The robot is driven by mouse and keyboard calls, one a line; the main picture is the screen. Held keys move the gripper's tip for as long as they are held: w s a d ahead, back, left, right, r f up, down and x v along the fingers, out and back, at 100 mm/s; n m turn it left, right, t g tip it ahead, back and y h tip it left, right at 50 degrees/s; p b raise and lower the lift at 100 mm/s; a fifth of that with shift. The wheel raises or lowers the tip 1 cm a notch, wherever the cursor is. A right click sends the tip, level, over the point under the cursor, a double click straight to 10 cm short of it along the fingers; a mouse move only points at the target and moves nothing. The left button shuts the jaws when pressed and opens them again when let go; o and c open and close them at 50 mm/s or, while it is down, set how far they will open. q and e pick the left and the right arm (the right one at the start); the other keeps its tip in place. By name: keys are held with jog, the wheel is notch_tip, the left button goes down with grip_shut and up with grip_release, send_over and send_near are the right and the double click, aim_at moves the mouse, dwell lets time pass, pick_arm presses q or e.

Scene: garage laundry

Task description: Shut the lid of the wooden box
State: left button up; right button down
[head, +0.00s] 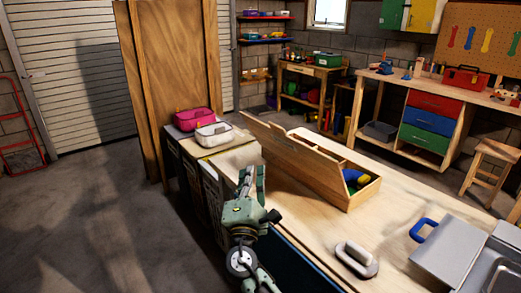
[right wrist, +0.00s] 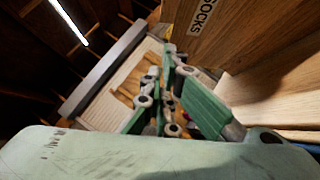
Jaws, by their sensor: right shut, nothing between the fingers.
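The wooden box (head: 365,190) stands on the light wooden worktop in the head view, with blue and green items showing inside its right end. Its lid (head: 285,150) is open, raised and tilted along the box's near left side. My right gripper (head: 252,172) is shut and empty, pointing up just left of the lid. I cannot tell whether it touches the lid. In the right wrist view, its green fingers (right wrist: 172,100) are beside a wooden panel marked "SOCKS" (right wrist: 240,35), which looks like the lid. My left gripper is not in view.
Pink (head: 193,119) and white (head: 214,134) baskets stand behind left.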

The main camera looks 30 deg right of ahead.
jog(key=s+d+r+p+x, duration=0.1)
jog(key=p+x, duration=0.3)
jog(key=x, duration=0.8)
jog(key=shift+s+d+r, duration=0.25)
jog(key=shift+d+r, duration=0.05)
jog(key=shift+d, duration=0.3)
jog(key=shift+r, duration=0.1)
